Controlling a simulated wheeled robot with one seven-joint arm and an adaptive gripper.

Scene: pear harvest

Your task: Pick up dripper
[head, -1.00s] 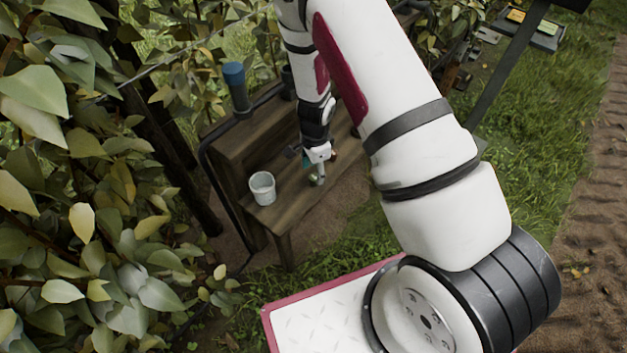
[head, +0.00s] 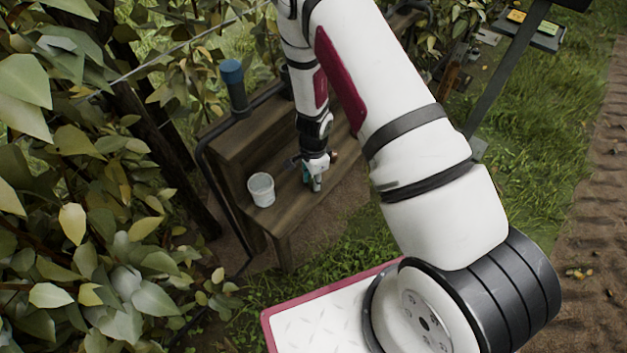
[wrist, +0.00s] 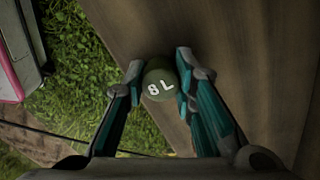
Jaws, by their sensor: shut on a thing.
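The dripper (wrist: 160,85) is a small dark green round piece marked "8 L" in pale letters. In the wrist view it sits between the two fingertips of my gripper (wrist: 160,78), which touch it on both sides. In the head view my gripper (head: 313,183) is over the bench (head: 285,222), near its front edge. The dripper cannot be made out there, and I cannot tell whether it is clear of the wood.
A blue-capped cylinder (head: 233,88) stands behind the bench. Leafy branches (head: 70,190) fill the left side. Grass (head: 390,225) lies right of the bench.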

